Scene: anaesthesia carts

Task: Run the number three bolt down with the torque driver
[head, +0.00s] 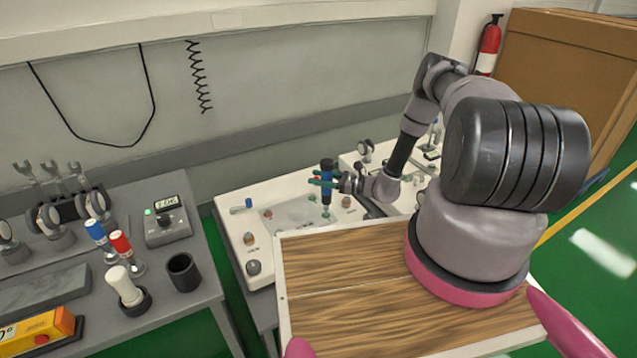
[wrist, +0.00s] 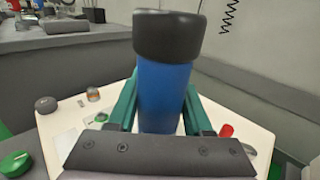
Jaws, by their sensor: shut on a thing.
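My gripper (head: 322,182) has teal fingers and is shut on a blue driver with a black cap (head: 326,168). The driver stands about upright over the white cart top (head: 232,204), above its recessed grey panel (head: 290,214). In the wrist view the blue handle (wrist: 163,95) fills the gap between the teal fingers (wrist: 160,118), its black cap (wrist: 168,36) uppermost. The driver's lower tip is small in the head view, and I cannot tell whether it touches a bolt. No number is readable, so I cannot pick out the number three bolt.
The left bench holds a meter box (head: 167,224) with a lit green lamp, a blue-capped tool (head: 97,232), a red-capped tool (head: 121,243), a white-handled tool (head: 124,286) and an empty black cup (head: 183,272).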

